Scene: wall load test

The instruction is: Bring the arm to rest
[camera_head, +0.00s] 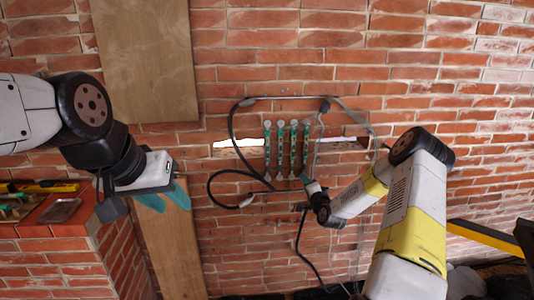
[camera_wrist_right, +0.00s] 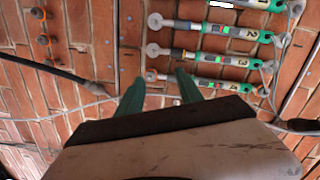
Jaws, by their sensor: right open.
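My right arm reaches up from the lower right. Its gripper (camera_head: 306,180) is small in the head view, at the lower end of the row of load devices (camera_head: 280,150) on the wall. In the right wrist view my right gripper (camera_wrist_right: 158,82) has its teal fingers apart, pointing towards the numbered devices (camera_wrist_right: 215,57). No object shows between them. Whether a finger touches a device I cannot tell.
Black cables (camera_head: 232,125) loop around the devices. A slot (camera_head: 237,143) runs through the brick wall (camera_head: 300,75) behind them. A wooden board (camera_head: 146,60) is on the wall. A brick ledge (camera_head: 50,231) at left holds a yellow level (camera_head: 45,187) and a small tray (camera_head: 60,211).

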